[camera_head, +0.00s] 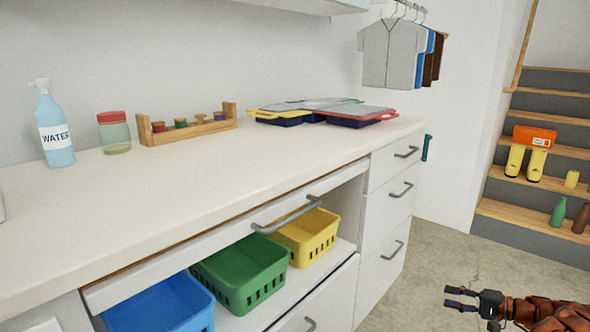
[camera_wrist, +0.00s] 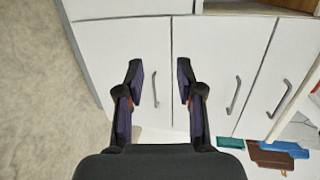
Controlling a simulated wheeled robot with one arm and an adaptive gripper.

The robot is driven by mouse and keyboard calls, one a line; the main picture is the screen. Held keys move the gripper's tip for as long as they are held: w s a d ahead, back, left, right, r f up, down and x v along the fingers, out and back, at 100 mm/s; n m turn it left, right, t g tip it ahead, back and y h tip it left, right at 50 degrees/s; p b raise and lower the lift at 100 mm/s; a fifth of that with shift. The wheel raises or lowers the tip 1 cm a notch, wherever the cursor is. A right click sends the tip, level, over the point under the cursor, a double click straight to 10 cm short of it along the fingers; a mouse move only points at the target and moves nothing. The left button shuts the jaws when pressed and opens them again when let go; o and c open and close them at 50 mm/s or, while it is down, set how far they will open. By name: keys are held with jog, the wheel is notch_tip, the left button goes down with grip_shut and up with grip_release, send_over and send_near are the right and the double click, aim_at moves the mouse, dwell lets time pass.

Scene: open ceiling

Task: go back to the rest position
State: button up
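My gripper (camera_head: 461,298) is at the lower right in the head view, held over the open floor to the right of the counter. In the wrist view my gripper (camera_wrist: 158,85) points at white cabinet fronts (camera_wrist: 215,50) with grey handles. Its two fingers are apart, with nothing between them. My arm reaches in from the right edge of the head view. The rest position itself is not marked in either view.
A white counter (camera_head: 225,183) bears a spray bottle (camera_head: 56,140), a jar (camera_head: 114,135), a wooden rack (camera_head: 190,131) and flat trays. Blue, green and yellow baskets (camera_head: 240,272) sit below. Stairs (camera_head: 540,205) with boots and bottles stand right. Floor (camera_head: 430,255) between is clear.

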jog(key=w+a+r+n+g+y+p, duration=0.15)
jog(key=a+r+p, duration=0.35)
jog(key=a+r, duration=0.55)
jog(key=s+a+r+n+g+h+p, duration=0.15)
jog(key=s+a+r+g+p, duration=0.35)
jog(key=a+r, duration=0.7)
jog(key=s+a+r+n+g+h+p, duration=0.1)
jog(key=s+a+r+n+g+p, duration=0.25)
jog(key=s+a+r+p, duration=0.6)
jog(key=s+a+r+n+g+h+p, duration=0.2)
jog(key=s+a+r+h+p, duration=0.45)
jog(key=s+r, duration=0.7)
jog(key=s+d+r+h+p, duration=0.2)
jog(key=s+p, duration=0.3)
jog(key=s, duration=0.3)
jog(key=s+d+r+h+p, duration=0.2)
jog(key=s+d+r+p, duration=0.1)
jog(key=s+p, duration=0.3)
jog(key=shift+s+d+r+h, duration=0.25)
jog(key=shift+s+d+h, duration=0.15)
jog(key=shift+s, duration=0.8)
